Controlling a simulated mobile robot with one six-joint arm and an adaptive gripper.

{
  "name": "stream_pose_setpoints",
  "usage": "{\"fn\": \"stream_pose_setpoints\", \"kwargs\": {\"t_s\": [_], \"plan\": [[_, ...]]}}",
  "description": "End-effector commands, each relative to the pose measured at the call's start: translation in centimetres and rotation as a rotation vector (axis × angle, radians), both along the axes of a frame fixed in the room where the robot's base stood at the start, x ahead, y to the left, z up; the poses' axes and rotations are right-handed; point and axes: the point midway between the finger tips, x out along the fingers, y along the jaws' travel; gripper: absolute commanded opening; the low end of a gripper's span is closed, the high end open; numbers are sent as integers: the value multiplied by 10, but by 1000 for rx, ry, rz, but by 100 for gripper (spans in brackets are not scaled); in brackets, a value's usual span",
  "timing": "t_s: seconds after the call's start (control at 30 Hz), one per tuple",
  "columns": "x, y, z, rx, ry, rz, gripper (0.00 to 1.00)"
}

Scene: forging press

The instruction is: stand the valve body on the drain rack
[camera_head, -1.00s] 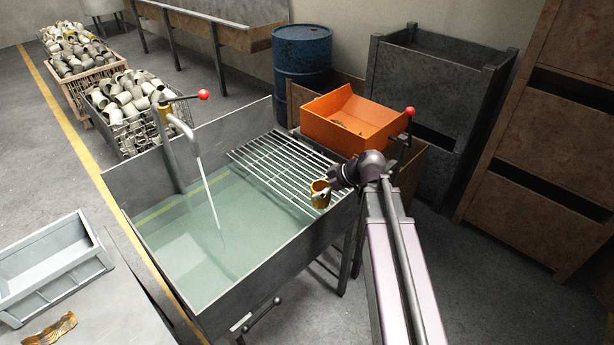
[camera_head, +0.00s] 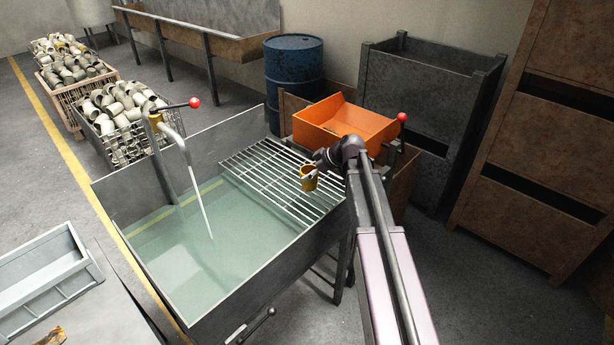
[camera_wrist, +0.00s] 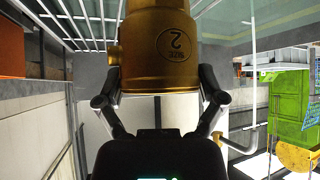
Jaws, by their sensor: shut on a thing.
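The valve body (camera_head: 309,180) is a small brass-yellow piece held over the right part of the drain rack (camera_head: 262,163). In the wrist view the valve body (camera_wrist: 160,50) shows a round stamped mark and fills the upper middle. My gripper (camera_head: 318,170) is shut on it, with one finger on each side in the wrist view (camera_wrist: 160,88). The drain rack is a grid of pale bars across the right end of the water tank. I cannot tell whether the valve body touches the bars.
The water tank (camera_head: 215,268) lies left of the rack, with a running tap (camera_head: 182,150) over it. An orange bin (camera_head: 345,122) stands just behind the rack, near a red-knobbed lever (camera_head: 402,117). Most of the rack is bare.

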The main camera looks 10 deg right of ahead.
Motion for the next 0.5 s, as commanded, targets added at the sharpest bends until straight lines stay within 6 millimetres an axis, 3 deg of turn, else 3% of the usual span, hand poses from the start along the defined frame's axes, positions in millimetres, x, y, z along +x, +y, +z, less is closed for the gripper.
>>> {"fn": "stream_pose_setpoints", "kwargs": {"t_s": [0.13,0.5], "plan": [[18,-1,-2,1,-1,0,27],[20,-2,-2,1,0,-1,27]]}}
